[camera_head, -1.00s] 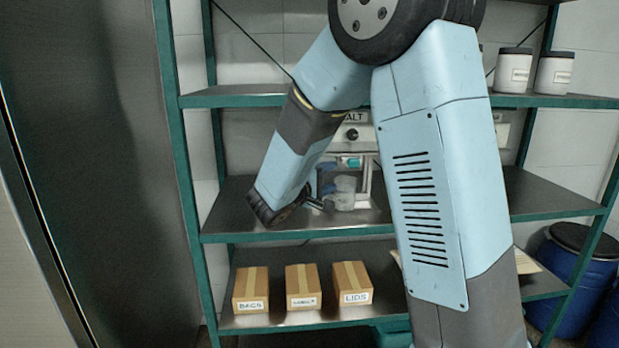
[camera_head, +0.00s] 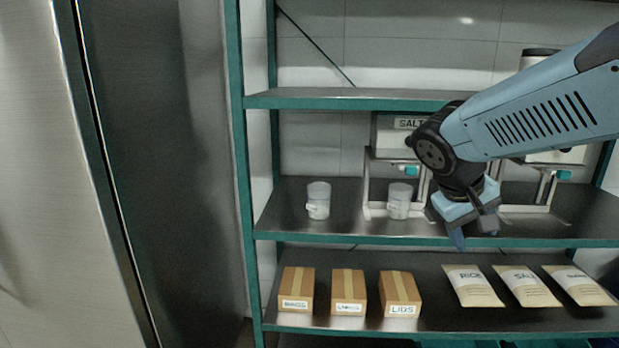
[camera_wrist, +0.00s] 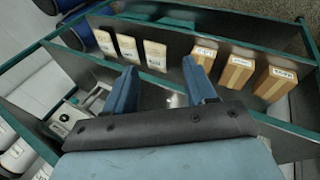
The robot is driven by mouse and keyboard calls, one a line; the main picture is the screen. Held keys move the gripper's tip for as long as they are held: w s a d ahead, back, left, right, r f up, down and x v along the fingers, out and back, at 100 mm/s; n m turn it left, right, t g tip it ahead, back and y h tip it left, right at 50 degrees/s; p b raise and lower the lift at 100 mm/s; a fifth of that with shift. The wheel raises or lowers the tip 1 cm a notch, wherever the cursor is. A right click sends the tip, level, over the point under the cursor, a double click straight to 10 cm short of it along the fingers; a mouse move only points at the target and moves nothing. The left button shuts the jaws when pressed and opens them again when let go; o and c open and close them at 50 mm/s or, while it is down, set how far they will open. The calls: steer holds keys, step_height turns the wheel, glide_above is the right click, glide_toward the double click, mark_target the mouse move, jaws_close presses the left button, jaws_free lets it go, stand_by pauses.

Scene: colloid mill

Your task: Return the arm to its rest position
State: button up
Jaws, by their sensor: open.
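My gripper (camera_head: 474,225) hangs at the end of my blue arm in the head view, in front of the middle shelf (camera_head: 345,228) on the right. Its tip is near the height of that shelf's front edge. In the wrist view my gripper (camera_wrist: 162,90) shows two blue fingers spread apart, with nothing between them but the shelving behind. My arm comes in from the upper right and is bent at the joint above the gripper.
A green-edged rack holds a dispenser labelled SALT (camera_head: 390,135), white cups (camera_head: 318,200), cartons (camera_head: 348,290) and paper packets (camera_head: 527,285). A tall steel cabinet (camera_head: 150,150) stands at left.

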steer(key=s+a+r+m+t+y, duration=0.1)
steer(key=s+a+r+t+y, duration=0.1)
steer(key=s+a+y, duration=0.3)
steer(key=shift+s+a+r+t+y, duration=0.35)
steer(key=shift+s+t, duration=0.25)
steer(key=shift+s, duration=0.2)
stand_by(1.2)
